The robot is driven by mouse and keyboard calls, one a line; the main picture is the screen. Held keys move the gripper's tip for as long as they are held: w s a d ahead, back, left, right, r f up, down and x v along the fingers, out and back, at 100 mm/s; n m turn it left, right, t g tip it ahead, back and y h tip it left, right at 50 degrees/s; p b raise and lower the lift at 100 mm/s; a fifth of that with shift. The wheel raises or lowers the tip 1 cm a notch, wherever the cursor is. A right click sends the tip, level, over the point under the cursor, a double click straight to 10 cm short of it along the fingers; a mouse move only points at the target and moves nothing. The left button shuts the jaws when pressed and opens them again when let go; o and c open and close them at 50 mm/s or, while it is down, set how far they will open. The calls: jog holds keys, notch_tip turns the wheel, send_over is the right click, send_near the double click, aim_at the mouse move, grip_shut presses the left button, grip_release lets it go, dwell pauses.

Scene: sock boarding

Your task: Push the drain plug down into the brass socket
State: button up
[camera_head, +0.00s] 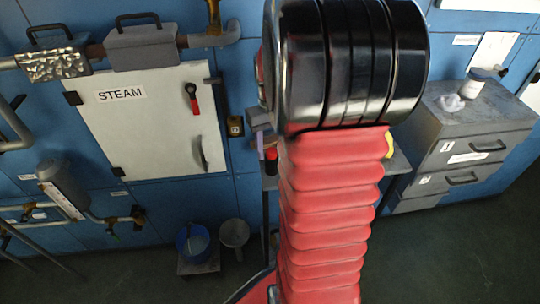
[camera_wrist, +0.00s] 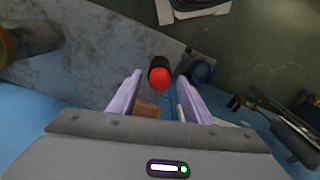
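My gripper (camera_wrist: 159,80) shows in the wrist view with its two pale purple fingers spread apart. A black cylinder with a red end (camera_wrist: 159,73) appears between and just beyond the fingertips, with a gap on both sides. I cannot tell whether it is the drain plug or how far it is from the fingers. In the head view my red arm hides most of the gripper, and a small red and black piece (camera_head: 271,161) shows beside the arm. I cannot identify the brass socket in either view.
A white STEAM cabinet door (camera_head: 150,125) with pipes above it stands on the blue wall. A grey drawer cabinet (camera_head: 460,130) stands at right.

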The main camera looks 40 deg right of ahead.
jog(key=c, duration=1)
notch_tip(320, 180, up, 10)
dwell(0.4)
dwell(0.4)
